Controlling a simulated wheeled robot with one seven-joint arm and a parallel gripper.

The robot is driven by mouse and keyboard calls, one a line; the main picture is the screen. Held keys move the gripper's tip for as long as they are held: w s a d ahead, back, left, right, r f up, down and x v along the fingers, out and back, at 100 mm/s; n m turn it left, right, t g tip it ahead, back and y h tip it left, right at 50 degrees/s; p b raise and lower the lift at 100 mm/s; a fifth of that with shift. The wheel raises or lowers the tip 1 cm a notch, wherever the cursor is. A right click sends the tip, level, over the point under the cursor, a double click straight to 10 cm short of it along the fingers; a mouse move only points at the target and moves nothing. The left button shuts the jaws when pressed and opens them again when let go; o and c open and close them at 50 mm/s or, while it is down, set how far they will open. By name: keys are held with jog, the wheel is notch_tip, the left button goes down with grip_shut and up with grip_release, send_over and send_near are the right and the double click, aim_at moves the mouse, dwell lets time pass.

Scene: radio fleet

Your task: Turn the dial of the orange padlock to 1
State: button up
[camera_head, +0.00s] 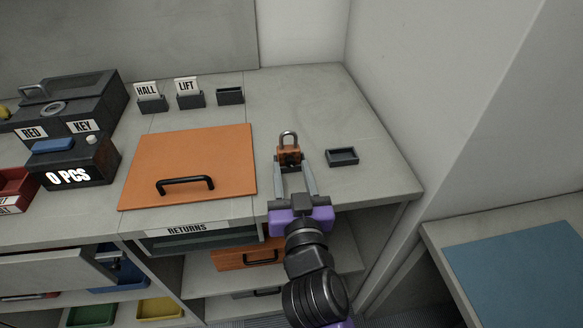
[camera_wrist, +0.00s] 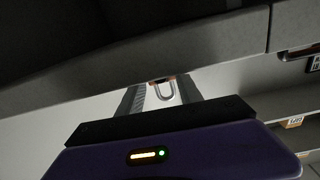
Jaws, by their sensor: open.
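The orange padlock (camera_head: 289,149) stands upright on the grey counter, with its metal shackle on top. My gripper (camera_head: 292,168) reaches in from the front with its two fingers apart, one on each side of the padlock's lower front. I cannot tell whether the fingers touch it. In the wrist view, the shackle and a bit of orange of the padlock (camera_wrist: 163,91) show between the fingers of my gripper (camera_wrist: 162,97). The dial and its number are too small or hidden to read.
A small dark tray (camera_head: 342,157) lies right of the padlock. An orange board (camera_head: 190,150) with a black handle lies to the left. The counter's right edge is near a wall. The back right counter is clear.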

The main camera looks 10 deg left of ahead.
jog(key=shift+w+a, duration=0.15)
jog(key=shift+w, duration=0.35)
grip_shut()
jog(key=shift+n, duration=0.7)
grip_release()
jog(key=shift+s, duration=0.15)
jog(key=v, duration=0.7)
jog(key=shift+s, duration=0.25)
